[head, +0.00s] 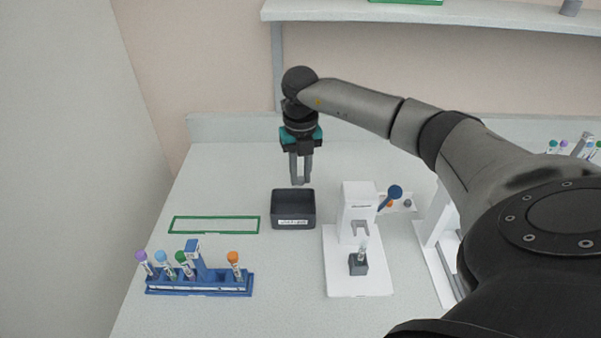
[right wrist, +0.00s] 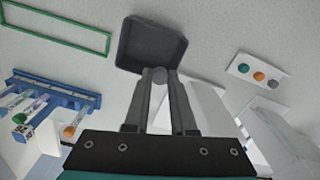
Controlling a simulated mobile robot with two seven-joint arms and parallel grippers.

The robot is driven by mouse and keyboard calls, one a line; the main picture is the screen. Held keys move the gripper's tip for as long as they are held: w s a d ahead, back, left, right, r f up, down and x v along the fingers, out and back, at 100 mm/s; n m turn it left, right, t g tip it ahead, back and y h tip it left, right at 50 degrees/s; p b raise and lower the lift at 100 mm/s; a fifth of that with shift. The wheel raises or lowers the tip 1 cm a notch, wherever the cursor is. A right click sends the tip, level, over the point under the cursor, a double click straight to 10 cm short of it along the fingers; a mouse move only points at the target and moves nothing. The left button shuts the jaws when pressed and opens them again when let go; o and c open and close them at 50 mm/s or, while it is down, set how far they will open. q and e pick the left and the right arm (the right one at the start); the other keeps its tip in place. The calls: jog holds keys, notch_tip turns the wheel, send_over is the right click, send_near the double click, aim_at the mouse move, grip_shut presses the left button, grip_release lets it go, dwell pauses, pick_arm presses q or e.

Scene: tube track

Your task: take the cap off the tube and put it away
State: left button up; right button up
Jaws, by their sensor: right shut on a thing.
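The tube (head: 364,250) stands upright in a small dark block on the white device, and no cap shows on its top. My right gripper (head: 300,181) points down over the dark grey bin (head: 293,196), near its back edge. It is shut on a small grey round cap (right wrist: 158,75), which shows between the fingertips in the right wrist view. The bin (right wrist: 150,44) lies beyond the fingertips there and looks empty. My left gripper is not in view.
A blue rack (head: 200,285) with several capped tubes stands at the front left. A green frame outline (head: 214,225) lies left of the bin. A white plate (right wrist: 259,75) with three coloured round spots sits right of the bin. A shelf (head: 450,12) runs above the bench.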

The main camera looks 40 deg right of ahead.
aim_at(300, 183)
notch_tip(300, 183, down, 5)
jog(key=b, duration=0.3)
jog(key=shift+b, duration=0.4)
jog(key=shift+r, duration=0.1)
jog(key=o, duration=0.9)
notch_tip(300, 183, up, 15)
jog(key=p, duration=0.1)
jog(key=shift+r, duration=0.15)
